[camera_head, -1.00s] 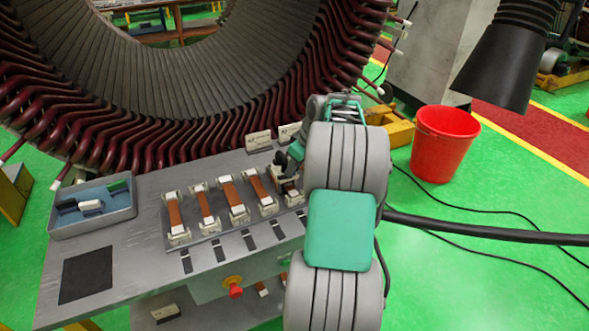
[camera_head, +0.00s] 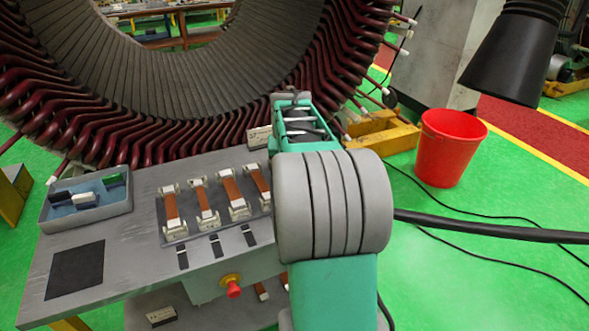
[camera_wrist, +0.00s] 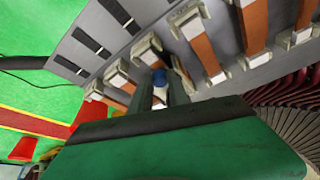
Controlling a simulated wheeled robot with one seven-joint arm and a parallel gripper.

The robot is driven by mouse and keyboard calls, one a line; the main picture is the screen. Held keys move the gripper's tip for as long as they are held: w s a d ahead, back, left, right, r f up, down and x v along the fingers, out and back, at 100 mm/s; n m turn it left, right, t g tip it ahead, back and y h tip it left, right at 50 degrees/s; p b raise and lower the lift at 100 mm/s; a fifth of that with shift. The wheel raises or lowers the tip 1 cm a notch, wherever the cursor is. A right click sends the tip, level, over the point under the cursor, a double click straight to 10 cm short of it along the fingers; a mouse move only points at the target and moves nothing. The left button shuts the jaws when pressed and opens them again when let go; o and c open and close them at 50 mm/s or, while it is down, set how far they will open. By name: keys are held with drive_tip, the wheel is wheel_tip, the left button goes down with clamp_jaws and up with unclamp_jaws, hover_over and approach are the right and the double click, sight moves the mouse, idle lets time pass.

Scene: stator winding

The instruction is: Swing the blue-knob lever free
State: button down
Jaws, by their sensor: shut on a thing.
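The blue knob (camera_wrist: 160,77) shows in the wrist view between the two fingertips of my gripper (camera_wrist: 162,90). The gripper is shut on it, beside the row of copper bars in pale clamps. The lever's arm below the knob is mostly hidden by the fingers. In the head view, my arm covers the gripper, the knob and the right end of the row. Several clamped copper bars (camera_head: 203,204) show left of my arm, on the grey bench (camera_head: 130,258).
The large stator (camera_head: 130,100) with dark red coil ends stands close behind the bench. A blue-grey tray (camera_head: 58,222) of small parts sits at the bench's left. A red button (camera_head: 233,291) is on the bench front. A red bucket (camera_head: 447,150) stands at right.

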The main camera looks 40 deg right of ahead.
drive_tip(key=shift+w+a+m+g+h, duration=0.1)
drive_tip(key=shift+a+m+g+h, duration=0.25)
drive_tip(key=shift+m, duration=0.7)
drive_tip(key=shift+w+a+m+g+h, duration=0.2)
drive_tip(key=shift+a+m, duration=0.25)
drive_tip(key=shift+m, duration=0.6)
drive_tip(key=shift+s, duration=0.1)
drive_tip(key=c, duration=1.3)
unclamp_jaws()
drive_tip(key=shift+o, duration=0.2)
drive_tip(key=v, duration=0.7)
drive_tip(key=shift+r, duration=0.4)
drive_tip(key=shift+a, duration=0.15)
